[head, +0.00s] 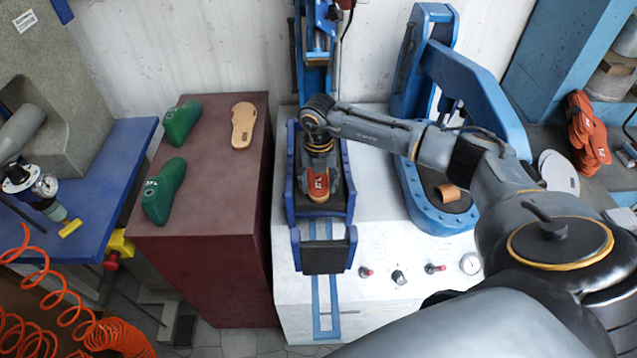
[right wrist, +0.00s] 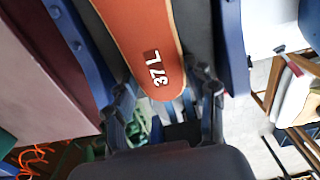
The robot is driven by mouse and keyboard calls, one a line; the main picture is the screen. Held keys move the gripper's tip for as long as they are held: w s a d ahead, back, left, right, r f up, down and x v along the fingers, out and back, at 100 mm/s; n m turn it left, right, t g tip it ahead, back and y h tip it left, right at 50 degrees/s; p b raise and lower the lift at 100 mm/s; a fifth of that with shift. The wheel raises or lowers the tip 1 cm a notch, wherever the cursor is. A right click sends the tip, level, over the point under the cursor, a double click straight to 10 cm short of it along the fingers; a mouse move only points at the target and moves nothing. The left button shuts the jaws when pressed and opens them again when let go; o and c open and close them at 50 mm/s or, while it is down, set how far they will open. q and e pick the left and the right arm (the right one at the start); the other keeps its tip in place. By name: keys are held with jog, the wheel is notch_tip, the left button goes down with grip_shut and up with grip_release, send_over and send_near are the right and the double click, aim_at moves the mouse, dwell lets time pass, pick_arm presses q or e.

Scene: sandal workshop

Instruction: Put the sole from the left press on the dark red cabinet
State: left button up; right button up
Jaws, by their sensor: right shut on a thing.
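The orange-red sole (head: 319,187), marked 37 L, is at the left press (head: 350,205), over its tray between the blue side walls. It also shows large in the right wrist view (right wrist: 145,40). My right gripper (head: 320,193) reaches down into the press and is shut on the sole, one finger on each side. I cannot tell whether the sole still touches the press bed. The dark red cabinet (head: 210,200) stands just left of the press. My left gripper is not in view.
Two green shoe lasts (head: 164,190) (head: 182,122) and a tan sole (head: 243,124) lie on the cabinet; its front right top is clear. The right press (head: 440,215) holds a small brown piece (head: 448,192). Red soles (head: 587,135) lie at far right.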

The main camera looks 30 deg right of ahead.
jog(key=shift+w+d+r, duration=0.1)
jog(key=shift+w+d+r, duration=0.25)
jog(key=shift+w+r, duration=0.15)
jog(key=shift+r, duration=0.1)
jog(key=shift+w+d+r, duration=0.2)
jog(key=shift+w+r, duration=0.15)
jog(key=shift+r, duration=0.15)
